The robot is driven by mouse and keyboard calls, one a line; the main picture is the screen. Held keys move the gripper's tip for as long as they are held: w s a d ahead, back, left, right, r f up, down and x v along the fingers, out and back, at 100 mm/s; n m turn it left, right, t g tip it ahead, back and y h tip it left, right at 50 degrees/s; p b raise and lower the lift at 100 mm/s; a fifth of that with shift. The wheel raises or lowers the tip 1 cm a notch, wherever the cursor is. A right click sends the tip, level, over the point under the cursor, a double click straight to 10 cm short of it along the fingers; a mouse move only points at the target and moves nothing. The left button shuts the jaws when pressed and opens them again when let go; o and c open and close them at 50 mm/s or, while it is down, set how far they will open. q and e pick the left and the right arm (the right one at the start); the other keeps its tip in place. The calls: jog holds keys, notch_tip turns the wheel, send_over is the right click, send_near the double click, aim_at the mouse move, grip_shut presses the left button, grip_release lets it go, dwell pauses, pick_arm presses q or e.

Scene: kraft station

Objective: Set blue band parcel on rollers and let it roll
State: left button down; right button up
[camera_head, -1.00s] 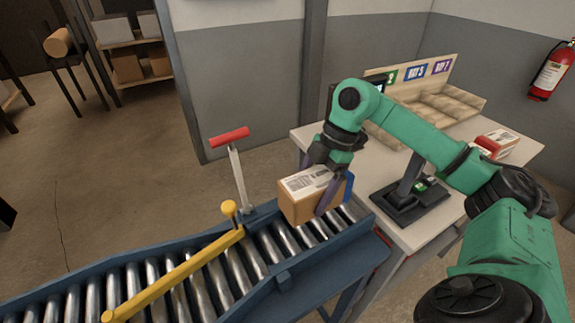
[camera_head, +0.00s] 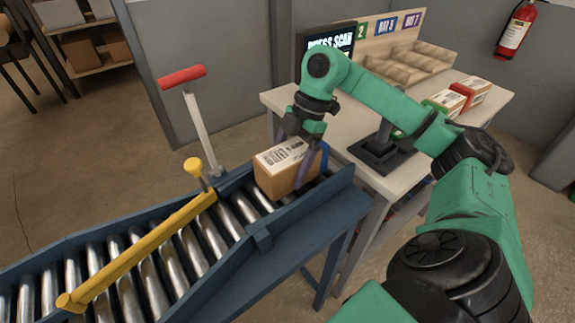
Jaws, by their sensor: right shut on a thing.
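The blue band parcel (camera_head: 283,174) is a brown box with a white label on top and a blue band at its right end. It sits at the upper right end of the roller conveyor (camera_head: 140,262), low against the rollers; whether its underside touches them is hidden. My right gripper (camera_head: 303,165) is shut on the parcel, its fingers reaching down along the parcel's side from above. My left gripper is not in view.
A yellow bar (camera_head: 140,252) crosses the rollers left of the parcel, next to a red-handled lever (camera_head: 196,112). A table (camera_head: 345,128) at the right holds a screen (camera_head: 330,42), sorting bins (camera_head: 410,65), a scanner stand (camera_head: 378,150) and red- and green-banded parcels (camera_head: 468,90).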

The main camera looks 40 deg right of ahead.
jog(key=shift+r, duration=0.1)
jog(key=o, duration=1.4)
jog(key=shift+o, duration=0.3)
jog(key=p+v, duration=0.5)
jog(key=v, duration=0.9)
jog(key=shift+s+a+r, duration=0.1)
jog(key=shift+a+r, duration=0.05)
jog(key=shift+a, duration=0.05)
jog(key=shift+s+d+r, duration=0.1)
jog(key=shift+d+r, duration=0.1)
